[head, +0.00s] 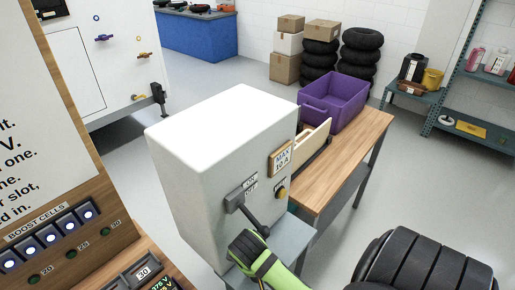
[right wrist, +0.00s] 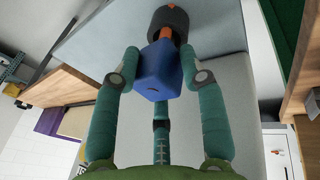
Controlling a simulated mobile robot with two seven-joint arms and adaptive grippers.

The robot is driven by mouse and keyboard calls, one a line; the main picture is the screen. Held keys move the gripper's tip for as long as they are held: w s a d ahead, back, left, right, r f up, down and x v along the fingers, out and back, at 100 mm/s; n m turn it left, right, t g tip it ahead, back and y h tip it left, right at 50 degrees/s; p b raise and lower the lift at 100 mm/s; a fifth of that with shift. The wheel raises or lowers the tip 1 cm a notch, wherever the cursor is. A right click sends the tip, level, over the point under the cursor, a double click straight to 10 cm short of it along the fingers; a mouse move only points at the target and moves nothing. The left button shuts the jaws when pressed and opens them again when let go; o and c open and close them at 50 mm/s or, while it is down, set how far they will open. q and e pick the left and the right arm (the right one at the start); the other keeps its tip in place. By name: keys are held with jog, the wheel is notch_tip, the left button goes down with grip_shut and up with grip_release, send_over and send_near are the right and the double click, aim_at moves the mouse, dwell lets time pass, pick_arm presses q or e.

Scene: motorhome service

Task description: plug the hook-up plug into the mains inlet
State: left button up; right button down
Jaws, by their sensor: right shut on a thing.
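In the right wrist view my right gripper (right wrist: 160,66) has its teal fingers closed on a blue block-shaped plug (right wrist: 156,82). An orange neck and a dark round part (right wrist: 170,20) extend from the plug toward the top of that view. In the head view a green and black part of my right arm shows at the bottom, in front of the white switch box (head: 215,130); the plug cannot be made out there. I cannot identify the mains inlet for certain. My left gripper is not in view.
The switch box has a dark lever (head: 248,210), a yellow button (head: 282,192) and a "MAX 10 A" sign (head: 283,158). A wooden bench (head: 350,140) with a purple bin (head: 334,98) stands behind. A white panel (head: 80,60) with small fittings is at upper left. Grey floor lies between.

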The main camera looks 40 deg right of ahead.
jog(key=shift+w+r, duration=0.25)
jog(key=shift+r, duration=0.6)
jog(key=s+a+r+b, duration=0.1)
jog(key=s+a, duration=0.3)
jog(key=a, duration=0.3)
jog(key=s+a+r, duration=0.1)
jog(key=s+a, duration=0.4)
jog(key=a, duration=0.3)
jog(key=shift+s+a+b, duration=0.25)
jog(key=shift+b, duration=0.1)
jog(key=shift+f, duration=0.15)
